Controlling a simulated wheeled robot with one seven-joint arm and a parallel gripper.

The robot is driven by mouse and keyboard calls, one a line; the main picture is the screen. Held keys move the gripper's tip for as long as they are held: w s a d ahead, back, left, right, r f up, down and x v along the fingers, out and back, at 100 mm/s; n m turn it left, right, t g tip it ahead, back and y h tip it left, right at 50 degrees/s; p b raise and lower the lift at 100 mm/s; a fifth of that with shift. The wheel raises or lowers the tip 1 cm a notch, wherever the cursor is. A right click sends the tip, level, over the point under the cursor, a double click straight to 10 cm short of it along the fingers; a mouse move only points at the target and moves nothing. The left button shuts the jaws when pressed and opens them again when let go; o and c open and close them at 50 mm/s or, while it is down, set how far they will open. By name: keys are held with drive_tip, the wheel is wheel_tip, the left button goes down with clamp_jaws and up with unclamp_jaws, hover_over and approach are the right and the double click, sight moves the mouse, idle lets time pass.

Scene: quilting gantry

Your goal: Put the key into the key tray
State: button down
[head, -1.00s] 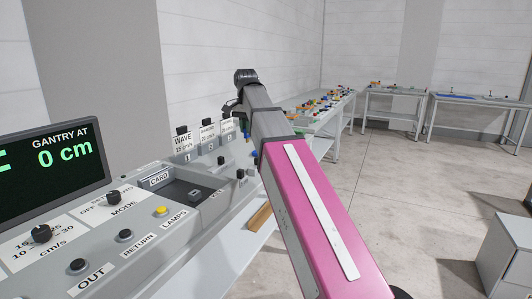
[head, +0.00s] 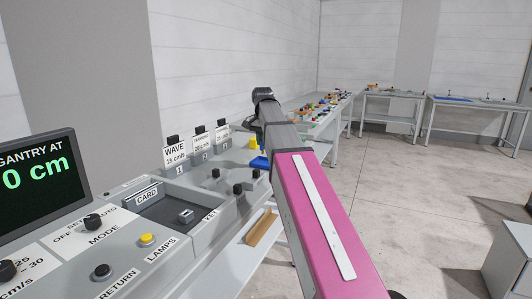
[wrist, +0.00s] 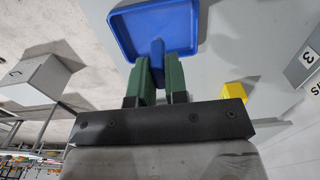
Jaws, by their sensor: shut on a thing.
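My gripper (wrist: 158,66) shows its two green fingers in the wrist view, shut on a narrow blue piece, which I take for the key (wrist: 157,49). The blue key tray (wrist: 117,28), shallow with a raised rim, lies just beyond the fingertips. The key's tip overlaps the tray's near edge in this view. I cannot tell whether it touches the tray. In the head view the tray (head: 260,164) shows at the far end of the console, partly hidden by my arm.
A yellow block (wrist: 233,90) stands near the tray. The grey console (head: 150,230) has a recessed card slot, knobs, a yellow lamp button (head: 147,239) and several upright label cards (head: 175,155). A wooden piece (head: 262,227) lies below. Tables with small parts stand behind.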

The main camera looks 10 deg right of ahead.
drive_tip(key=shift+w+d+f, duration=0.15)
drive_tip(key=shift+d+f, duration=0.1)
drive_tip(key=shift+f, duration=0.6)
drive_tip(key=shift+w+d+f, duration=0.1)
drive_tip(key=shift+d+f, duration=0.15)
drive_tip(key=shift+f, duration=0.55)
drive_tip(key=shift+w+d+f, duration=0.15)
drive_tip(key=shift+d+f, duration=0.1)
drive_tip(key=shift+f, duration=0.6)
drive_tip(key=c, duration=1.1)
unclamp_jaws()
drive_tip(key=shift+f, duration=0.15)
drive_tip(key=shift+c, duration=0.2)
wheel_tip(320, 180, up, 12)
